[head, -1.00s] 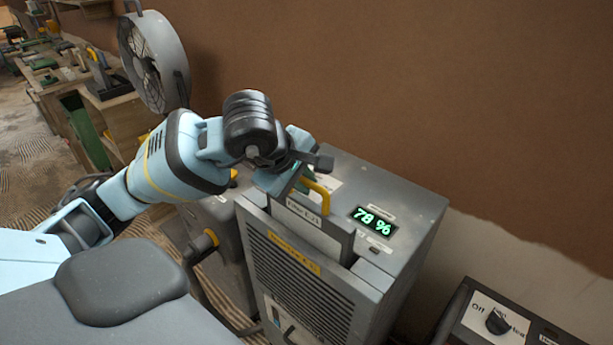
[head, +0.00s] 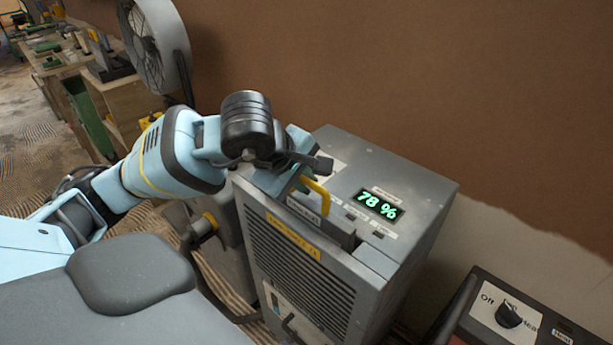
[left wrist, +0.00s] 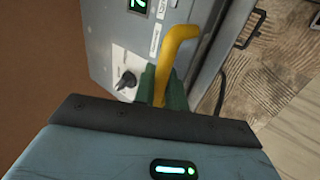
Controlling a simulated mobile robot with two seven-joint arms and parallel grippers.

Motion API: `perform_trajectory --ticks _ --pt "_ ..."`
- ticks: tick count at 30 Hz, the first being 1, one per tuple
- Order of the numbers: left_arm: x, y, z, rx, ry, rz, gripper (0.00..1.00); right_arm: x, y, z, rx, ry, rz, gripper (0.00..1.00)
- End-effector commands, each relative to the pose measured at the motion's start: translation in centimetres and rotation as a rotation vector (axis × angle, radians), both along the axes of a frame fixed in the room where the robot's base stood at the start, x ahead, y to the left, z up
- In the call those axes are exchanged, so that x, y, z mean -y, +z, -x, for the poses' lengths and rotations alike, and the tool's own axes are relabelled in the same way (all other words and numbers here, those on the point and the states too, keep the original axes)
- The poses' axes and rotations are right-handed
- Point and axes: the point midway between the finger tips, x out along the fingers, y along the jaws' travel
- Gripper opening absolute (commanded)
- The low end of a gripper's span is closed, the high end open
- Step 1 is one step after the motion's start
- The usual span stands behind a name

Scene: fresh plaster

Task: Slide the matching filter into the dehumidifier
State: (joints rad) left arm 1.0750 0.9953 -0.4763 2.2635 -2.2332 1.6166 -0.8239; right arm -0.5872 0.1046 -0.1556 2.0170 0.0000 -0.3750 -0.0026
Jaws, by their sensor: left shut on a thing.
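The grey dehumidifier (head: 428,190) stands against the wall, its green display reading 78 %. It also shows in the left wrist view (left wrist: 112,45). A grey filter (head: 326,225) with a white label and a yellow handle (head: 319,192) stands in the slot at the front of the top, with only its upper part sticking out. The label is too small to read surely. My left gripper (head: 303,184) is shut on the yellow handle. In the left wrist view its green fingers (left wrist: 162,88) close around that handle (left wrist: 178,48). My right gripper is out of view.
A control box with a knob (head: 508,315) stands at the lower right, close to the dehumidifier. A grey fan (head: 158,45) stands behind my left arm. A workbench with tools (head: 60,60) is at the far left. The wall is close behind.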

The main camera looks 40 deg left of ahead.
Motion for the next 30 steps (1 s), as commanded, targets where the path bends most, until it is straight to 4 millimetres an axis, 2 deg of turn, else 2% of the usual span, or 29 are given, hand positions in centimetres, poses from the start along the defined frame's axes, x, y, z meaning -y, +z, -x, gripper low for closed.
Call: perform_trajectory --ticks 10,30 --pt "0.0 -1.5 0.0 0.002 0.001 0.001 0.0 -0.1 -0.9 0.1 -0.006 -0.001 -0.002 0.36" --pt "0.0 -1.8 -0.1 0.003 0.001 0.001 0.0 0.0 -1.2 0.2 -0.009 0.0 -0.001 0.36"
